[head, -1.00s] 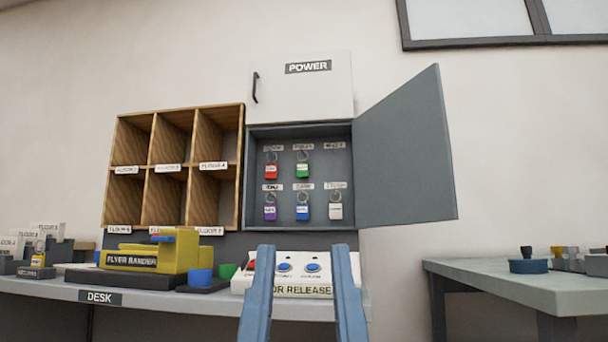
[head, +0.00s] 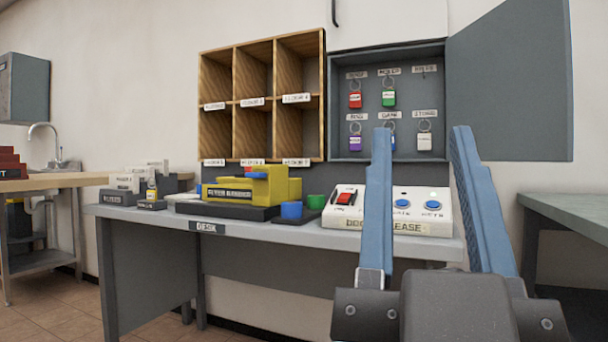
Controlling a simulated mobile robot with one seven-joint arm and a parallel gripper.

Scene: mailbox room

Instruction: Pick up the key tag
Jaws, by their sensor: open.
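Several key tags hang on hooks in an open grey key cabinet (head: 336,105) on the wall. The upper row has a red tag (head: 355,98) and a green tag (head: 389,97); the upper right hook bears no tag. The lower row has a purple tag (head: 355,143), a blue tag (head: 392,142) partly hidden by my left finger, and a white tag (head: 424,141). A small yellow tag-like item (head: 151,191) stands at the desk's left. My gripper (head: 422,140) is open and empty, its fingers pointing up in front of the cabinet.
The cabinet door (head: 510,85) is swung open to the right. Wooden pigeonholes (head: 324,130) hang left of the cabinet.

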